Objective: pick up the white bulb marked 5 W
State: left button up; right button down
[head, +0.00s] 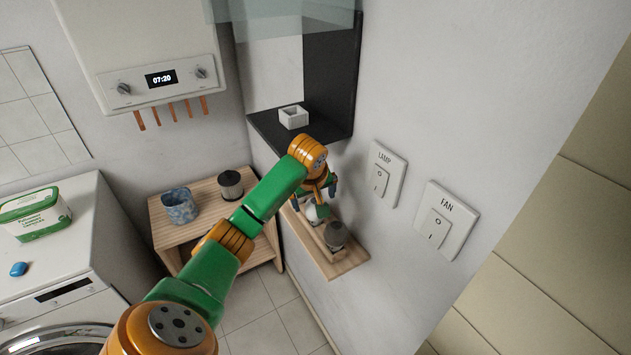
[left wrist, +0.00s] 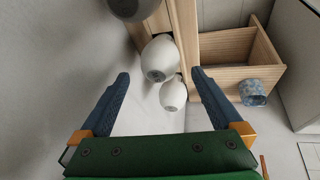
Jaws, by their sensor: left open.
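My left gripper (head: 318,193) is open over the small wooden wall shelf (head: 346,263). In the left wrist view its spread fingers (left wrist: 160,75) show with two white bulbs between or just beyond their tips. One white bulb (left wrist: 160,56) is nearer the top of the picture. The other white bulb (left wrist: 173,95) is lower and a little to the right. A grey bulb (left wrist: 134,8) is at the top edge. In the head view a white bulb (head: 312,213) is partly hidden by the gripper, beside the grey bulb (head: 335,236). I cannot read any wattage mark.
The wall with the LAMP switch (head: 382,178) and FAN switch (head: 439,228) is right of the gripper. A wooden stand (head: 163,232) holds a blue pot (head: 180,206) and a dark canister (head: 230,185). A dark niche (head: 338,125) with a white box (head: 293,116) is above.

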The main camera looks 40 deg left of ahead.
aim_at(314, 203)
pick_arm(q)
jog(key=x, duration=0.4)
jog(key=shift+f+p, duration=0.2)
jog(key=shift+p, duration=0.1)
jog(key=c, duration=1.3)
jog(key=shift+r, duration=0.1)
